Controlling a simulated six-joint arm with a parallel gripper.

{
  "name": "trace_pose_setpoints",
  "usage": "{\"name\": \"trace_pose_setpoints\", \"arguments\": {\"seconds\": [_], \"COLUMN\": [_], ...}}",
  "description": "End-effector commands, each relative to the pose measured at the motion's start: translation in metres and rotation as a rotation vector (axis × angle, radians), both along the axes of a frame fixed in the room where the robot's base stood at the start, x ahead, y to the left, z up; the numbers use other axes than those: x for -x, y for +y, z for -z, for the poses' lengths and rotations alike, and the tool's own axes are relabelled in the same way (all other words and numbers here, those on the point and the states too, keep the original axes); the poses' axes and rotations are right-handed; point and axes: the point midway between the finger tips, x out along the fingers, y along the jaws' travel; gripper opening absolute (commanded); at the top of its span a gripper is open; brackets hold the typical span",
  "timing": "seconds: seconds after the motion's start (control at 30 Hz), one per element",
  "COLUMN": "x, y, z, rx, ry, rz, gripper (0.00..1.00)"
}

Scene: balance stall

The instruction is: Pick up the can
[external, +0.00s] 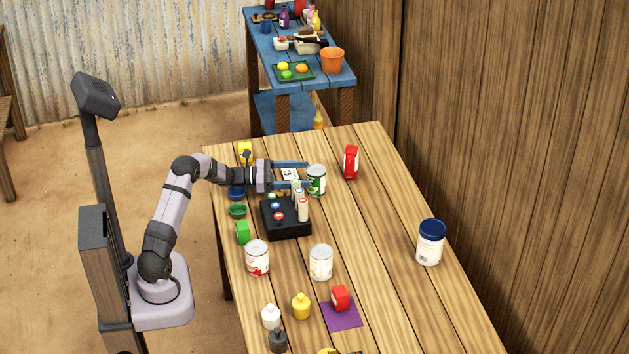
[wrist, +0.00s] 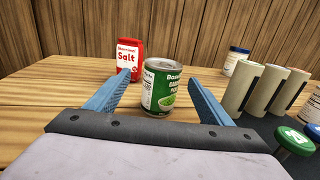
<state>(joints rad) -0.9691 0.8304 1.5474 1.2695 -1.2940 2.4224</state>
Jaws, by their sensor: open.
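A green can (external: 317,181) with a white label part stands upright on the wooden table, toward the far end. In the wrist view the green can (wrist: 161,88) stands between the two blue fingers. My gripper (external: 303,174) is open, low over the table, with its fingers pointing right and reaching to either side of the can. In the wrist view my gripper (wrist: 165,95) shows a gap between each finger and the can. Other cans also stand on the table: a red-and-white one (external: 257,258) and a white one (external: 321,262).
A red salt packet (external: 351,162) stands beyond the can. A black box with buttons and upright tubes (external: 287,219) is close beside the gripper. A jar with a blue lid (external: 431,242) stands at right.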

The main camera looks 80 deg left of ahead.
Motion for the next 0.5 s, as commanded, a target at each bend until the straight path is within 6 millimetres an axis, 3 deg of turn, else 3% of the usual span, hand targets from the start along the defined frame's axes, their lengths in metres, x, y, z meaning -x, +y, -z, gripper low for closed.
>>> {"name": "trace_pose_setpoints", "arguments": {"seconds": [0.27,0.5], "x": [-0.010,-0.038], "y": [-0.003,-0.012], "z": [-0.001,-0.004], "rx": [0.002,0.002], "ry": [0.000,0.001], "rz": [-0.001,0.000], "gripper": [0.74,0.74]}}
